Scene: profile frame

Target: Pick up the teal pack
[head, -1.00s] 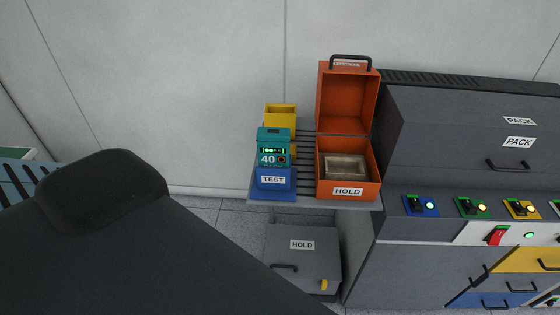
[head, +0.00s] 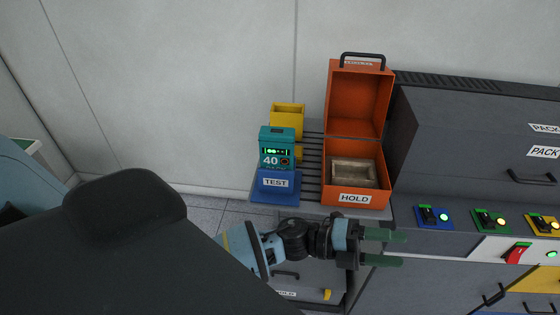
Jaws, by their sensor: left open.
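The teal pack (head: 277,147) stands upright in the blue holder marked TEST (head: 276,185) on a small slatted shelf (head: 311,180). Its front shows "40" and a row of green lights. My left gripper (head: 384,248) is in front of the shelf, below and to the right of the pack. Its two green fingers point right, are apart and have nothing between them. The pack is clear of the gripper. My right gripper is not in view.
An open orange box marked HOLD (head: 356,198) stands right of the pack, with a tray inside. A yellow bin (head: 287,120) is behind the pack. A grey console with switches (head: 470,170) fills the right. A grey HOLD drawer box (head: 312,295) is below the shelf.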

